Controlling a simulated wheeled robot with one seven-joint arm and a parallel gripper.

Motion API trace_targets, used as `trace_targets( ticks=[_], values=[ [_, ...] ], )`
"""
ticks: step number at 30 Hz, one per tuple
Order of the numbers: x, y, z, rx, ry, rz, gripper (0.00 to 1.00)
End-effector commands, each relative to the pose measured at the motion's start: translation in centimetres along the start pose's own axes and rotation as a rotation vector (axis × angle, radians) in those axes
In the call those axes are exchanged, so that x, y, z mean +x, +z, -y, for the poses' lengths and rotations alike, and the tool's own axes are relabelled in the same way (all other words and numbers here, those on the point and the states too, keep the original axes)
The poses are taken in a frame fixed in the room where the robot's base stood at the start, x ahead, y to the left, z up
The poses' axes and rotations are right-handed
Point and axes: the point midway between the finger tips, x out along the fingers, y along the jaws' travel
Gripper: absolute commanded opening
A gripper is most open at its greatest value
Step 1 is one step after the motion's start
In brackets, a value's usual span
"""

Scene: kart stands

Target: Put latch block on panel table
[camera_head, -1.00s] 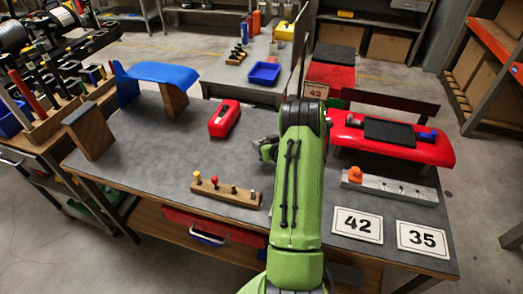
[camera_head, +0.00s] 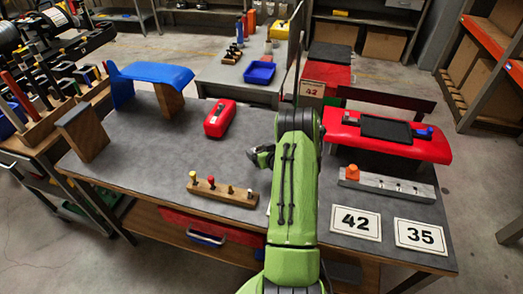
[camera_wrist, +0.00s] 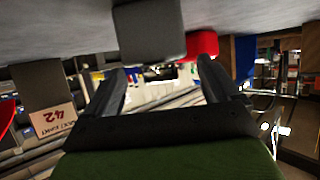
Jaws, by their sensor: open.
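A dark grey block (camera_wrist: 148,30) stands on the grey table top in the wrist view, ahead of and between my fingers; it may be the latch block. It is hidden behind my arm in the head view. My gripper (camera_wrist: 163,76) is open and empty, with its fingers apart and a gap to the block. In the head view only a green part of its wrist end (camera_head: 262,156) shows left of my arm. The grey workbench (camera_head: 160,160) carries a blue panel (camera_head: 150,74) and a red panel (camera_head: 390,137); I cannot tell if it is the panel table.
A red case (camera_head: 219,119) lies on the bench left of my arm; it also shows in the wrist view (camera_wrist: 203,44). A wooden peg rack (camera_head: 222,194), a metal strip with an orange knob (camera_head: 390,187) and cards 42 (camera_head: 356,222) and 35 (camera_head: 420,236) lie near the front.

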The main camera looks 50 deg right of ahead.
Motion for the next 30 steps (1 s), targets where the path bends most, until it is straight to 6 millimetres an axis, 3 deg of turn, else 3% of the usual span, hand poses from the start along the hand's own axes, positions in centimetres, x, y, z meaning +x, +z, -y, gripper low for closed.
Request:
trace_targets(
  ticks=[5, 12, 18, 25, 28, 30],
  values=[
    [-0.7, -0.3, -0.1, 0.001, 0.002, 0.002, 0.89],
    [-7.1, -0.1, -0.2, 0.008, 0.006, 0.001, 0.89],
    [-11.1, -0.1, -0.1, 0.004, 0.003, 0.001, 0.89],
    [-12.1, -0.3, 0.1, -0.003, -0.005, -0.001, 0.89],
    [-12.0, -2.2, 2.6, -0.034, -0.076, 0.000, 0.89],
    [-12.2, -4.7, 6.8, -0.082, -0.187, 0.018, 0.89]
  ],
)
